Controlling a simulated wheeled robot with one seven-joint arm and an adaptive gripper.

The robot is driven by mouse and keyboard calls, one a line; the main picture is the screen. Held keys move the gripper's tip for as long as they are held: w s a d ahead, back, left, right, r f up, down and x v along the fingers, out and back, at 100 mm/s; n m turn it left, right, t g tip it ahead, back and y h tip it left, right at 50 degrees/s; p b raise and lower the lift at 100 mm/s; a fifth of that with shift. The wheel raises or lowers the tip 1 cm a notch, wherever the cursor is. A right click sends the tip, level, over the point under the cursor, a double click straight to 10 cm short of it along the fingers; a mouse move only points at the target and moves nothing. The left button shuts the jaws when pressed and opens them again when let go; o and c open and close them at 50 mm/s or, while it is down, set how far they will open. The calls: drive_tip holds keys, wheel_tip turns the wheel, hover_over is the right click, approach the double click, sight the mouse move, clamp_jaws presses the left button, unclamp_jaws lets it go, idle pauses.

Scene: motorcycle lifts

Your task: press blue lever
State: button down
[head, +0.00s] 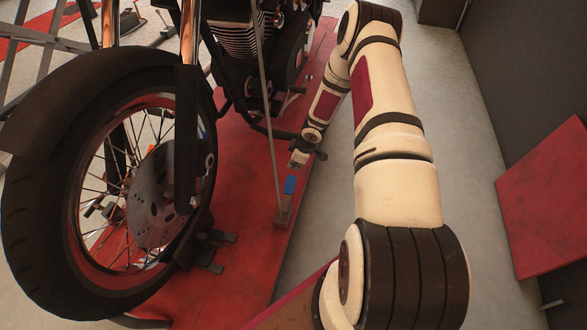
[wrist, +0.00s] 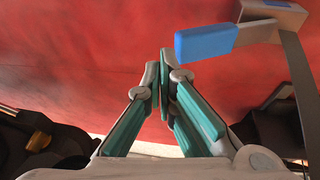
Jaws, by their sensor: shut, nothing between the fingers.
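The blue lever (head: 290,185) sits at the right edge of the red lift platform, on a small bracket (head: 283,214). In the wrist view the blue lever (wrist: 206,42) is a flat blue pad on a grey arm, right of and above my fingertips in the picture. My gripper (wrist: 160,72) is shut and empty over the red platform, with its teal-padded fingers together. No contact between the fingertips and the lever shows. In the head view my gripper (head: 300,157) is small and lies just beyond the lever.
A motorcycle with a large front wheel (head: 110,190) stands on the red platform (head: 240,258), left of my arm. A thin rod (head: 269,125) rises from near the lever. Another red panel (head: 550,200) is at the right. Grey floor (head: 460,140) lies between the panel and platform.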

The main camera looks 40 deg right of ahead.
drive_tip(key=r, duration=0.1)
drive_tip(key=d+r+p, duration=0.1)
drive_tip(key=r, duration=0.1)
drive_tip(key=d+r+p, duration=0.1)
drive_tip(key=r, duration=0.1)
drive_tip(key=shift+s+d+r, duration=0.15)
drive_tip(key=shift+d, duration=0.05)
idle(0.5)
